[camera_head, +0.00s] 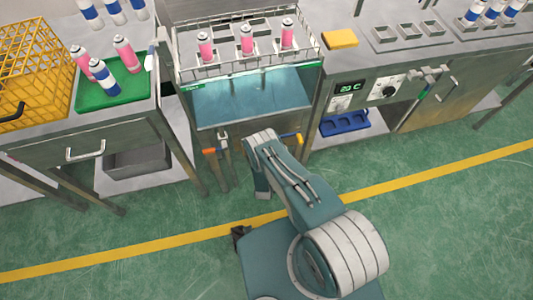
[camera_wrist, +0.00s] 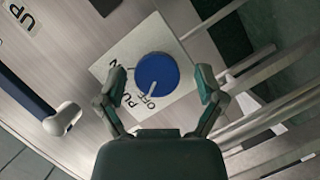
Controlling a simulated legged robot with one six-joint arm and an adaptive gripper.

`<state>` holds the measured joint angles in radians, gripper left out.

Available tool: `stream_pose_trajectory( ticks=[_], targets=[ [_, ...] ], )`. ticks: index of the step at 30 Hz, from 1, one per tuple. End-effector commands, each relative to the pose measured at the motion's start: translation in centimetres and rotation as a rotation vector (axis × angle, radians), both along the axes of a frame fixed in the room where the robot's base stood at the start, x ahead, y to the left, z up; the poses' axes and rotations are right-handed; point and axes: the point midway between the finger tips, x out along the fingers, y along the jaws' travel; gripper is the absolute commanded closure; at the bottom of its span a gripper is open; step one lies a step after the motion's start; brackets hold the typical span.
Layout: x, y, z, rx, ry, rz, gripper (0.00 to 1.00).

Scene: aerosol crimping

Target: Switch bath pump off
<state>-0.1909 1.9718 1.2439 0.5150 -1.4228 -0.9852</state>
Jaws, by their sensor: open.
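The bath pump switch is a round blue knob (camera_wrist: 157,74) on a pale label plate (camera_wrist: 118,63) in the wrist view. Its white pointer lies towards the "OFF" lettering on the plate. My gripper (camera_wrist: 161,84) is open, with one fingertip on each side of the knob. I cannot tell whether the fingers touch it. In the head view the glass-fronted water bath (camera_head: 250,98) stands ahead, and my arm reaches to its lower front. There the knob and my fingers are hidden behind the arm.
In the wrist view a dark blue bar with a white end (camera_wrist: 62,118) lies left of the gripper, and metal rails (camera_wrist: 245,115) are at right. Green floor is clear in front.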

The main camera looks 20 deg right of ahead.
Motion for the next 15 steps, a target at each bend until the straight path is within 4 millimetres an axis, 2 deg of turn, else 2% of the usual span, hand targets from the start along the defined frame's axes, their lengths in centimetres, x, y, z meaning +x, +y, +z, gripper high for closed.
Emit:
stream_pose_trajectory(
  ticks=[5,15],
  targets=[
    [-1.6,0.7,0.3,0.000,0.002,0.003,0.13],
    [-8.0,3.1,1.7,-0.004,0.004,0.007,0.13]
  ],
)
